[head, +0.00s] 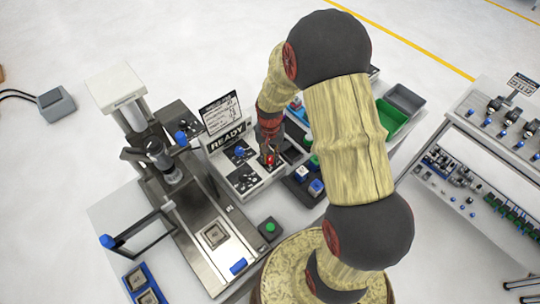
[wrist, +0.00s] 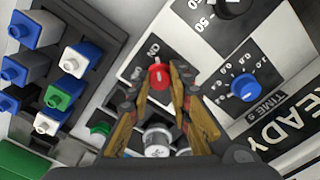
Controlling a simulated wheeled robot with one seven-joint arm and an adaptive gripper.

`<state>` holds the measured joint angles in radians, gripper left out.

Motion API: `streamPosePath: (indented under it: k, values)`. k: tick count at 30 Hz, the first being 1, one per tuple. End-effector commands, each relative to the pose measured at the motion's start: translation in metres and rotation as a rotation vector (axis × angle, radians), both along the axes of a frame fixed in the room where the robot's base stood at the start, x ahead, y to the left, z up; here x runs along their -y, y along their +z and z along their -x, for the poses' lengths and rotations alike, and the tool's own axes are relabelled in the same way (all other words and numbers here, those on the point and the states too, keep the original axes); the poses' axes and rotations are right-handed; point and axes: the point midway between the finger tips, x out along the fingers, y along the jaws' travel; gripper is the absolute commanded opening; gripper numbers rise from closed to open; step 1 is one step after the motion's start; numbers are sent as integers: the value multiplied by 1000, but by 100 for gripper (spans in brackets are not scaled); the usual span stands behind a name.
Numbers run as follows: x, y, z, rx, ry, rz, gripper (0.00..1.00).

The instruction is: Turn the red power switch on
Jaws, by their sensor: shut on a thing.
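The red power switch (head: 270,160) is a small red knob on the white control box (head: 245,186). In the head view my gripper (head: 268,154) reaches down to the knob from above, and my arm hides part of the box. The knob's exact turn angle is hard to tell.
Beside the switch are a blue timer dial (wrist: 244,87) and a READY sign (head: 228,137). A rack of blue and white blocks (wrist: 62,90) stands close by. A press machine (head: 165,165) is to the left, with a green button (head: 270,227) in front. Green bin (head: 391,122) lies behind my arm.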

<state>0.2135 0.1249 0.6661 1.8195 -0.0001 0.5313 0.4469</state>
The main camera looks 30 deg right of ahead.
Motion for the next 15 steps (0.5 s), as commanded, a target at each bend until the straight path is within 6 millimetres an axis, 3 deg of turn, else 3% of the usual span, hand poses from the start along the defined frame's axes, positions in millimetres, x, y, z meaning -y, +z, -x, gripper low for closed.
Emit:
streamPosePath:
  k: [15]
  values:
    - [0,1,-1,2,-63,0,0]
